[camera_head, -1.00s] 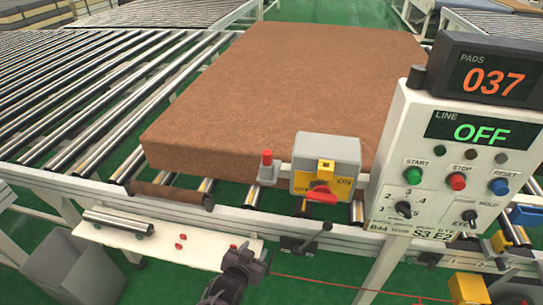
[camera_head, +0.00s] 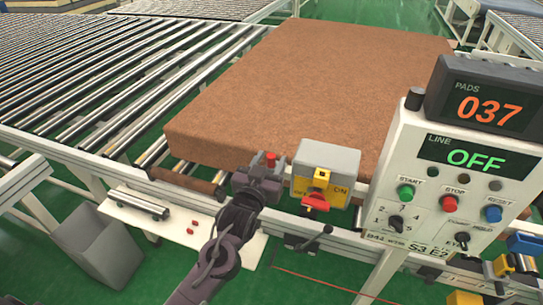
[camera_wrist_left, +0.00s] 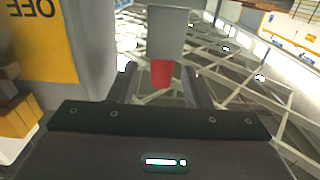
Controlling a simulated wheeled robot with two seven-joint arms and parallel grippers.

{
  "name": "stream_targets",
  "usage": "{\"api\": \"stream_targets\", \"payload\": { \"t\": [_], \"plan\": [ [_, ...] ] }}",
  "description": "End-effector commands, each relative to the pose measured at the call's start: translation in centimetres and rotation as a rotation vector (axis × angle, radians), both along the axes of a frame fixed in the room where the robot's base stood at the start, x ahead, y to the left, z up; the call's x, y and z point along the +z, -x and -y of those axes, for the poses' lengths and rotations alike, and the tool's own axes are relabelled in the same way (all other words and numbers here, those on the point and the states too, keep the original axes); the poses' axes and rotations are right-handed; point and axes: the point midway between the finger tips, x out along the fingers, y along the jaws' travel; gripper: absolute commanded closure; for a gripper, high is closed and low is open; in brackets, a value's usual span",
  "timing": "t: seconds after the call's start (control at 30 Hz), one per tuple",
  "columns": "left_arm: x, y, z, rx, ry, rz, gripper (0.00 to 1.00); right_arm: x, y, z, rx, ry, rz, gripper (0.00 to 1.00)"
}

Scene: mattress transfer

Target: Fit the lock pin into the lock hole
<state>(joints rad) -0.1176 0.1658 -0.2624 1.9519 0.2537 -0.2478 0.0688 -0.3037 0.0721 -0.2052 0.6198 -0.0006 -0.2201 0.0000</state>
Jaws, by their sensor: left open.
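A red-topped pin (camera_head: 271,158), which looks like the lock pin, stands upright beside the grey and yellow switch box (camera_head: 336,160). My left gripper (camera_head: 266,168) is open and right at this pin. In the left wrist view the picture is upside down, and the red top (camera_wrist_left: 161,74) shows between the two spread fingers (camera_wrist_left: 158,86), with a light grey mount (camera_wrist_left: 165,35) beyond it. I cannot tell whether a finger touches it. The box carries a red and yellow rotary switch (camera_head: 316,200). I cannot make out the lock hole. My right gripper is not in view.
A brown pad (camera_head: 310,85) lies on the roller conveyor (camera_head: 70,85) behind. The control panel (camera_head: 440,185) reads OFF and stands close on the right. A white shelf (camera_head: 235,240) holds a metal roller (camera_head: 140,203) and small red pieces (camera_head: 191,226). A grey bin (camera_head: 98,245) is at left.

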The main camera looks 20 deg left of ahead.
Motion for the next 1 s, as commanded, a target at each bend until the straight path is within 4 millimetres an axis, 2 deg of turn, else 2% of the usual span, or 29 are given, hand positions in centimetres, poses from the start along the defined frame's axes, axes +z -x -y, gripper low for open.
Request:
{"api": "stream_targets", "payload": {
  "t": [0.13, 0.4, 0.73, 1.0],
  "plan": [
    [0.10, -1.38, 0.04, 0.000, 0.000, 0.001, 0.56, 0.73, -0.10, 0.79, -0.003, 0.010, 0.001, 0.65],
    [-0.12, -1.53, 0.05, 0.000, 0.000, 0.000, 0.57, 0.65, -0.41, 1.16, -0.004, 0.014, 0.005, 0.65],
    [-0.11, -1.51, 0.05, 0.000, 0.000, 0.000, 1.00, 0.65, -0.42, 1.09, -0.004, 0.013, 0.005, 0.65],
    [-0.03, -1.52, 0.04, 0.000, 0.000, 0.000, 1.00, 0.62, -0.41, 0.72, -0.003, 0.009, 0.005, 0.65]
  ]
}}
